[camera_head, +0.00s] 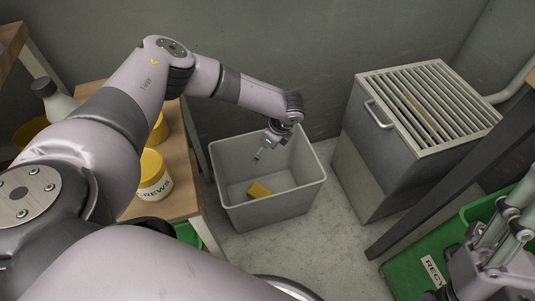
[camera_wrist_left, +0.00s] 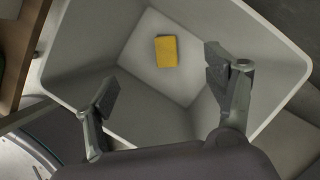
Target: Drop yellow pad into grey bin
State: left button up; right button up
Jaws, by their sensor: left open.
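The yellow pad (camera_head: 259,190) lies on the floor of the grey bin (camera_head: 282,208). In the left wrist view the pad (camera_wrist_left: 166,51) is flat on the bin's bottom, clear of the bin walls (camera_wrist_left: 75,65). My left gripper (camera_head: 262,153) hangs over the bin, above the pad and apart from it. In the left wrist view its two fingers (camera_wrist_left: 162,88) are spread wide with nothing between them. Part of my right gripper (camera_head: 497,250) shows at the lower right; its fingertips are not clear enough to tell their state.
A wooden bench (camera_head: 180,196) with a yellow-lidded jar (camera_head: 152,177) and a white bottle (camera_head: 54,100) stands left of the bin. A grey grated cabinet (camera_head: 372,165) stands right. A green recycling bin (camera_head: 408,282) is at the lower right. Bare floor shows in front of the grey bin.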

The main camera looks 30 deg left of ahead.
pick_arm(q)
jog(key=v, duration=1.2)
jog(key=shift+f, duration=0.1)
